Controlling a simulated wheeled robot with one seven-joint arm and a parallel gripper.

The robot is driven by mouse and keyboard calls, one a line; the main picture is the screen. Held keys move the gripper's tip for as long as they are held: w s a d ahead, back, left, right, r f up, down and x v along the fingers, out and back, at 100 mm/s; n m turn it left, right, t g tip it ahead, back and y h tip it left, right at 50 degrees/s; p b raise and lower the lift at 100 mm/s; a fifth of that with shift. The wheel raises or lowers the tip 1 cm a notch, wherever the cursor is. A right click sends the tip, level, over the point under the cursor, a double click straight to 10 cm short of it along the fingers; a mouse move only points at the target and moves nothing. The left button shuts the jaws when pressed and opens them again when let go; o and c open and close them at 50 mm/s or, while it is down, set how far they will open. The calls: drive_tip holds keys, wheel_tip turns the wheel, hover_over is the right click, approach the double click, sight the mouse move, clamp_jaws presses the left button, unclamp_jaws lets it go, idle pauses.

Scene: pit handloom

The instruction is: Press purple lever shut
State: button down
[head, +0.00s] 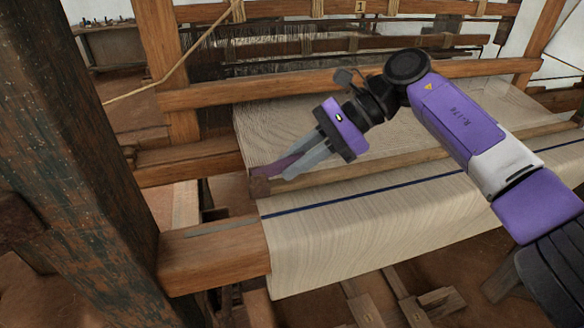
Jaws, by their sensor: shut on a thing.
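The purple lever (277,167) is a narrow mauve strip near the left edge of the cream cloth, at the left end of a long wooden rod (385,165). My gripper (276,176) reaches down to it from the upper right. Its grey fingers are closed around the lever, next to the brown rod end (260,187). The fingers hide part of the lever, and I cannot tell clearly how far it is tilted.
Cream cloth with a dark blue stripe (370,191) drapes over the front wooden beam (215,255). A thick dark post (75,160) stands close on the left. Wooden crossbars (340,80) and a slanting cord (185,62) lie behind. Treadles (395,305) sit below.

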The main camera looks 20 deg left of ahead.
drive_tip(key=shift+d+f+y+b, duration=0.1)
drive_tip(key=shift+f+y+b, duration=0.3)
drive_tip(key=shift+b, duration=0.2)
drive_tip(key=shift+g, duration=0.4)
drive_tip(key=shift+r, duration=0.1)
drive_tip(key=c, duration=1.3)
unclamp_jaws()
drive_tip(key=shift+b+v, duration=0.75)
drive_tip(key=shift+v, duration=3.15)
drive_tip(key=shift+s, duration=0.15)
